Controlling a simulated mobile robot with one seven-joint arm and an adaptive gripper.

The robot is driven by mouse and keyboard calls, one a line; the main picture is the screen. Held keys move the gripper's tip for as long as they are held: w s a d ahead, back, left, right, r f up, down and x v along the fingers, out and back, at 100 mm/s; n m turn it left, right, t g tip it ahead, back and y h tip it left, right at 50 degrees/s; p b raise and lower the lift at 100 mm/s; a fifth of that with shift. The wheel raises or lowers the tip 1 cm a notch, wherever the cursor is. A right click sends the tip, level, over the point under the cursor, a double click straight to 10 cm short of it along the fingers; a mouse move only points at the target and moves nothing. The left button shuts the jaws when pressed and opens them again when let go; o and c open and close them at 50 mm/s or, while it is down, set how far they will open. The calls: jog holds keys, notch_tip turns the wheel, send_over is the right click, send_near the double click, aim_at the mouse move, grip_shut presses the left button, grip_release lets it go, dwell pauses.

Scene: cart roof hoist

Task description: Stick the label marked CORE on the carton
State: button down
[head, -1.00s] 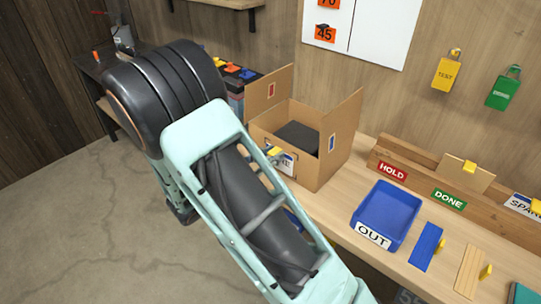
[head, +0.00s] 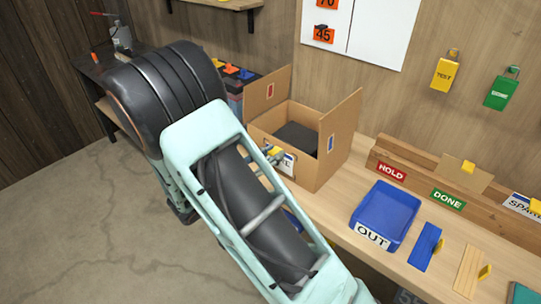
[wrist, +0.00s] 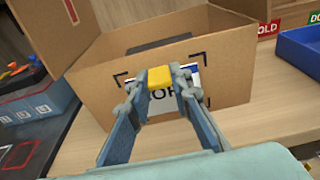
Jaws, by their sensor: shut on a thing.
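The open carton (head: 318,165) stands on the bench with its flaps up and a dark thing inside; it also fills the middle of the wrist view (wrist: 232,75). My gripper (wrist: 160,80) is shut on the yellow tab (wrist: 161,78) of a white and blue label (wrist: 190,76). The label is upright at the carton's front face, inside printed black corner marks. The fingers hide part of its lettering; an "O" and part of another letter show. I cannot tell whether the label touches the face. In the head view my arm partly hides the label (head: 288,163).
A blue OUT tray (head: 385,213) stands right of the carton. Beyond it lie a blue piece (head: 424,246) and a wooden piece (head: 468,270) with yellow tabs. A wooden rack (head: 418,180) with HOLD and DONE signs runs along the back. Bench space before the carton is clear.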

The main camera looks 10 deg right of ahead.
dwell(0.4)
jog(key=c, duration=1.7)
grip_release()
jog(key=shift+o, duration=0.4)
jog(key=o, duration=0.4)
jog(key=shift+o, duration=0.2)
jog(key=f+v, duration=0.1)
jog(key=v, duration=0.6)
jog(key=shift+p, duration=0.3)
